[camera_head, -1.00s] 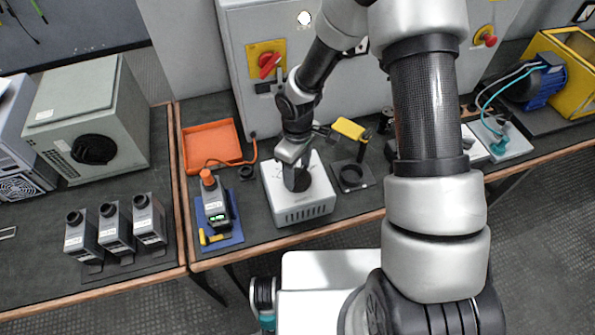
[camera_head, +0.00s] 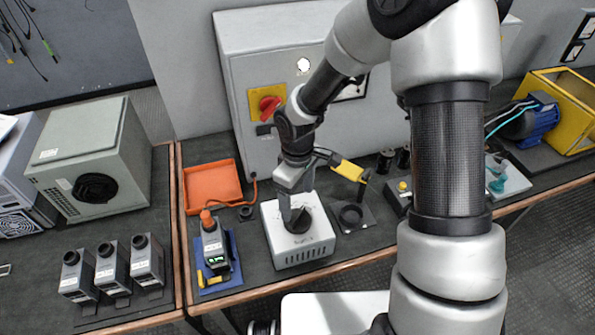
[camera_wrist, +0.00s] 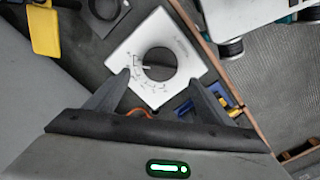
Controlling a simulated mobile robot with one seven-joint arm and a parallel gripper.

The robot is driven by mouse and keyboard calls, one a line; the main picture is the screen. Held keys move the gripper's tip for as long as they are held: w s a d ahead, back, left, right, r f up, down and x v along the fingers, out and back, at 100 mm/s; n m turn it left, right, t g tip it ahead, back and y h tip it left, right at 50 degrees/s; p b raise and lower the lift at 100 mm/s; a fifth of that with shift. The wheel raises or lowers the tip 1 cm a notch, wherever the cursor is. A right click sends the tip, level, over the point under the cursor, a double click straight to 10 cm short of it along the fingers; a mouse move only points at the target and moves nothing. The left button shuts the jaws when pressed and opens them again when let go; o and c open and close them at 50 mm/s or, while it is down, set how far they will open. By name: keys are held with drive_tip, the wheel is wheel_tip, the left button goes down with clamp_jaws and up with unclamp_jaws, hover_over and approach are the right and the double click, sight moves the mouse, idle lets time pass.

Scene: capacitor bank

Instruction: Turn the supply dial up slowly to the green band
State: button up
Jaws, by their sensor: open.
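The supply box is white (camera_head: 305,258), on the bench in the head view. Its dark round dial (camera_head: 302,221) is on the top face. In the wrist view the dial (camera_wrist: 160,64) has scale marks beside it on the white face (camera_wrist: 184,45). A pale mark shows at the dial's left edge. I cannot make out a green band. My gripper (camera_head: 294,216) points down over the dial. In the wrist view my gripper (camera_wrist: 160,84) has its fingers spread, with the dial between and beyond their tips. I cannot tell whether they touch it.
An orange tray (camera_head: 212,187) and a handheld meter (camera_head: 214,246) on a blue mat stand left of the box. A yellow-handled part (camera_head: 350,170) and a dark ring (camera_head: 350,215) are close on its right. A grey cabinet (camera_head: 235,80) with a red switch (camera_head: 269,105) stands behind.

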wheel_tip(320, 180, up, 11)
drive_tip(key=shift+p, duration=0.3)
drive_tip(key=shift+f, duration=0.1)
idle(4.2)
